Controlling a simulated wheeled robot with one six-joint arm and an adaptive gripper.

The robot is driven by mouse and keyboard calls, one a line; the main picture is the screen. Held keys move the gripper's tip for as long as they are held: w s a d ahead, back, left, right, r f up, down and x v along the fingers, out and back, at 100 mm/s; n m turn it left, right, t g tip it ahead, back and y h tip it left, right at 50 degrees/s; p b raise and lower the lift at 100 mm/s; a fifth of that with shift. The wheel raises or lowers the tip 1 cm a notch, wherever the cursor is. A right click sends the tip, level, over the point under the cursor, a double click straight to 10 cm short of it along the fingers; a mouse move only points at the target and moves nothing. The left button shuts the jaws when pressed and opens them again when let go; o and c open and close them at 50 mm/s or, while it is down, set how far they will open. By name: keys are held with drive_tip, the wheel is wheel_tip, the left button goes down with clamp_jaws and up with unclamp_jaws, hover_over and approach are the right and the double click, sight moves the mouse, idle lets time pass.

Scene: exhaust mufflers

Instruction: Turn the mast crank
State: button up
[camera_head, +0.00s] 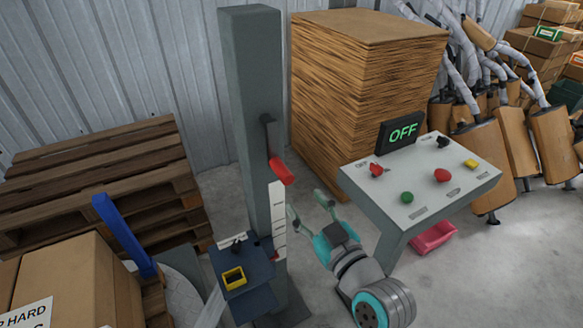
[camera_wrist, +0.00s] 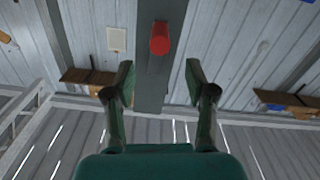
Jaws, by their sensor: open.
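The mast (camera_head: 254,110) is a tall grey-green post left of centre in the head view. Its crank (camera_head: 270,135) is a dark arm on the post's right face, with a red handle (camera_head: 281,171) at its lower end. My gripper (camera_head: 306,199) is open and empty, below and to the right of the red handle, apart from it. In the wrist view the red handle (camera_wrist: 160,38) shows ahead, beyond my gripper (camera_wrist: 159,75) and between the lines of its two fingers. The mast (camera_wrist: 153,85) runs behind it.
A console (camera_head: 420,185) with knobs and an "OFF" display (camera_head: 403,132) stands right of my arm. A wooden stack (camera_head: 365,90) is behind. Pallets (camera_head: 95,180) and a cardboard box (camera_head: 75,285) are left. A dark blue platform (camera_head: 250,303) carries a yellow item (camera_head: 234,278) by the mast.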

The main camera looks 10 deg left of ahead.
sight(283, 173)
drive_tip(key=shift+w+a+r, duration=0.25)
drive_tip(key=shift+w+a, duration=0.1)
drive_tip(key=shift+w, duration=0.1)
drive_tip(key=x, duration=1)
clamp_jaws()
